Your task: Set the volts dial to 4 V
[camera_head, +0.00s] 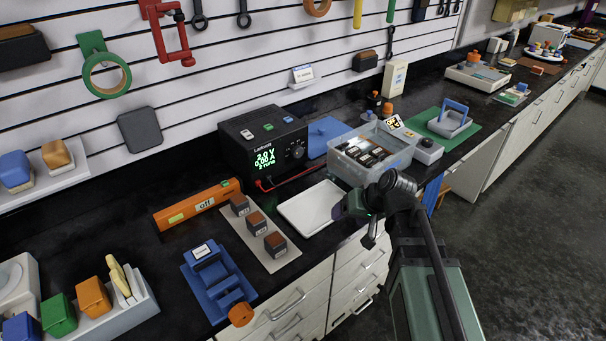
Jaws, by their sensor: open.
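A black bench power supply (238,150) stands against the slatted wall. Its front has a green lit display (265,158) whose top line seems to read 2.0 V, though the digits are small. A dark round dial (297,151) sits to the right of the display; its marking is too small to read. A red lead runs from the front below the display. My gripper (338,211) is low at the counter's front edge, near the white tray's right end. It is open, appears empty, and is well apart from the dial.
A white tray (312,207) lies in front of the supply. A clear bin (345,170) of dark items stands to its right. An orange tool marked off (198,204), a strip with dark blocks (268,262) and a blue fixture (213,278) lie to the left.

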